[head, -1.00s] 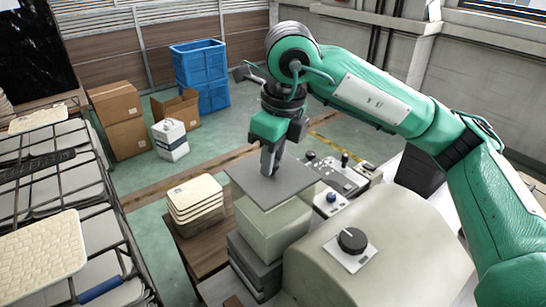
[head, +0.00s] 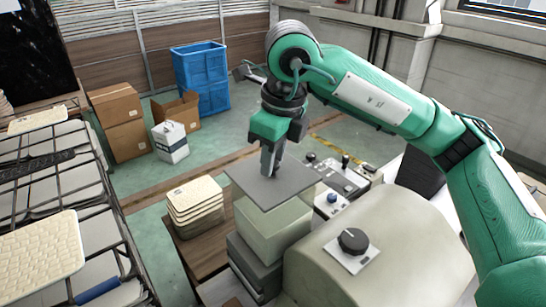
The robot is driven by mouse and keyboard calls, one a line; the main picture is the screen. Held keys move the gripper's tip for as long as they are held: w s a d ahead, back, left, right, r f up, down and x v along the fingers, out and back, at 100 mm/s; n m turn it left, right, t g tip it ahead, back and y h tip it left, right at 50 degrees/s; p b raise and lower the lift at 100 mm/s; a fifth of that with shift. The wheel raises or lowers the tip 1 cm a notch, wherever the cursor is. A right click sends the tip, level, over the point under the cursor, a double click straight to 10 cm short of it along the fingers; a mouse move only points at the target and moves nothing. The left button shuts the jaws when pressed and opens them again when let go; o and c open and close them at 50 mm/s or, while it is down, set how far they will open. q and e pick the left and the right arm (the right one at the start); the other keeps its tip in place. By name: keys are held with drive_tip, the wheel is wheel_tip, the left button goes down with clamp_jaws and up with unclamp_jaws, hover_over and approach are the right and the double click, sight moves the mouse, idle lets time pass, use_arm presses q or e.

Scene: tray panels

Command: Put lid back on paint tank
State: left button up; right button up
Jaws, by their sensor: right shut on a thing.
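The lid is a flat grey square plate (head: 262,190). My right gripper (head: 269,172) points down and is shut on the lid near its middle. The lid is held roughly level over the paint tank (head: 268,234), a pale greenish box. The lid covers the tank's top from this view, so I cannot tell whether they touch. My left gripper is not in view.
A large beige machine housing with a black knob (head: 353,241) stands right of the tank. A control panel (head: 340,178) lies behind it. Stacked cream panels (head: 195,205) sit left on a wooden table. A wire rack (head: 118,215) with panels is at far left.

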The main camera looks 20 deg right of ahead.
drive_tip(key=shift+f+b, duration=0.25)
drive_tip(key=shift+b, duration=0.6)
idle(1.1)
idle(0.4)
drive_tip(key=o, duration=1.6)
drive_tip(key=shift+c, duration=0.2)
drive_tip(key=shift+r, duration=0.15)
drive_tip(key=shift+r+p, duration=1.6)
drive_tip(key=shift+r, duration=1.8)
clamp_jaws()
